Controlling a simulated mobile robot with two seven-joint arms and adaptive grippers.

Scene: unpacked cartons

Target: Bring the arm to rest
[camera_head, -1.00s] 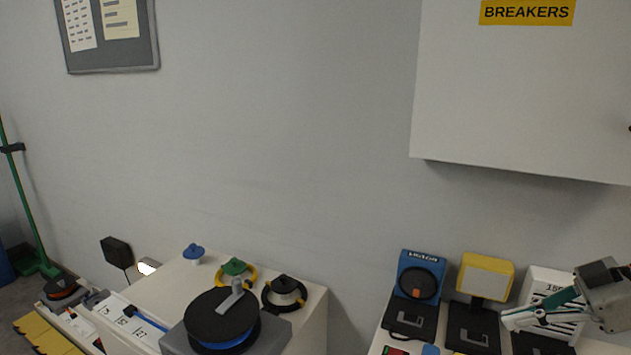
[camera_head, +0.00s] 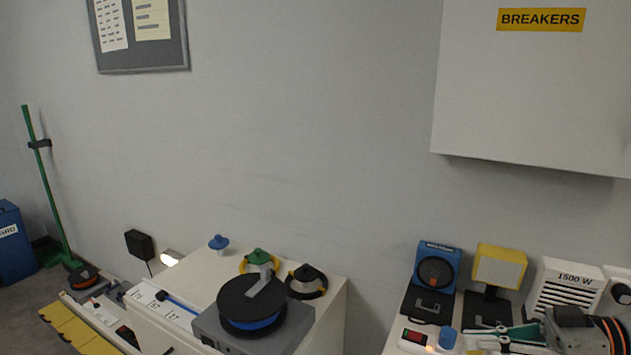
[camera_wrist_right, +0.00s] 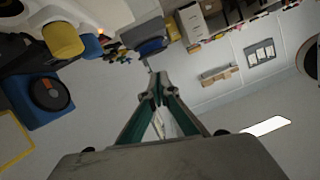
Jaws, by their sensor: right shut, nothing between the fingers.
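My right gripper (camera_head: 474,339) is at the lower right of the head view, its green-sided fingers pointing left. It is low in front of the blue device (camera_head: 437,268) and the yellow lamp (camera_head: 499,269). In the right wrist view the fingers of my right gripper (camera_wrist_right: 156,80) converge and meet at the tips, with nothing between them. My left gripper is in neither view.
A white heater marked 1500 W (camera_head: 570,283) stands beside the yellow lamp. A breaker cabinet (camera_head: 535,90) hangs above. A cord reel (camera_head: 252,303) is on the left bench, with a gap between the benches.

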